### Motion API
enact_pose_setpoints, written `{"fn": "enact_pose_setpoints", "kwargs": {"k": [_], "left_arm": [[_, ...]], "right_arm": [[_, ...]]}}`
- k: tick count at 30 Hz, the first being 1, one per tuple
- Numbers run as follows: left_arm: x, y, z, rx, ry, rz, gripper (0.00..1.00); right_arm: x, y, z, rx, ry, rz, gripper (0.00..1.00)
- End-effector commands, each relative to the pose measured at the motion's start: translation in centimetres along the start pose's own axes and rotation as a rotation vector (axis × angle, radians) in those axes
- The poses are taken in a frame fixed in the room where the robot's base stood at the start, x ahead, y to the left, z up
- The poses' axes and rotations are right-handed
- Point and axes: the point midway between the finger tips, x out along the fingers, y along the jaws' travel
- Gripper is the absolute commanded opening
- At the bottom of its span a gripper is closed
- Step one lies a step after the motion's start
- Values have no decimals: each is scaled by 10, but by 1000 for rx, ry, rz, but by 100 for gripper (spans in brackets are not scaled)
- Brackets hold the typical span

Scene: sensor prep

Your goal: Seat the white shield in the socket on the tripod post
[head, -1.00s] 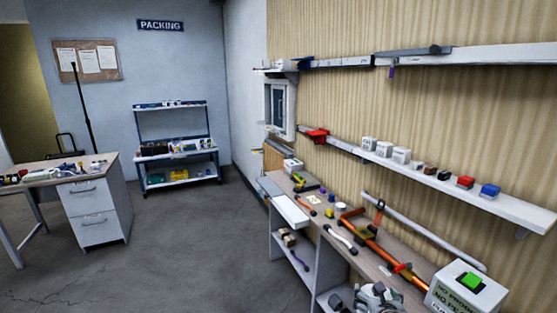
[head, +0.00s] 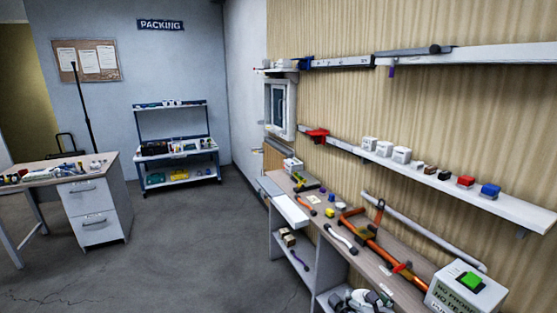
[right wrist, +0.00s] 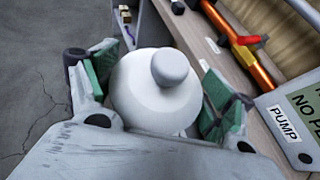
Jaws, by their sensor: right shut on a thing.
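The white shield (right wrist: 150,98), a rounded white body with a knob on top, sits between the green-padded fingers of my right gripper (right wrist: 160,82) in the right wrist view. The gripper is shut on it. In the head view my right gripper (head: 362,300) shows only partly at the bottom edge, in front of the wall bench. A thin dark upright post (head: 83,108) stands behind the left desk. I cannot make out a socket or tripod legs on it. My left gripper is not in view.
The wall bench (head: 318,226) carries orange tools and a white box with a green button (head: 468,290). A shelf (head: 440,182) with small boxes hangs above. The left desk (head: 95,215) holds clutter. A blue-framed rack (head: 180,150) stands at the back. The grey floor between is clear.

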Motion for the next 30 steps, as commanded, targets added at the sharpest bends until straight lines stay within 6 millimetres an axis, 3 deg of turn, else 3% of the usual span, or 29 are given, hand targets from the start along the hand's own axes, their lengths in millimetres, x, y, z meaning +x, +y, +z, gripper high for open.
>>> {"fn": "enact_pose_setpoints", "kwargs": {"k": [26,30], "left_arm": [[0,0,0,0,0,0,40],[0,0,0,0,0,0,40]], "right_arm": [[-7,13,-18,-15,0,38,54],[-10,19,-28,-29,0,57,54]]}}
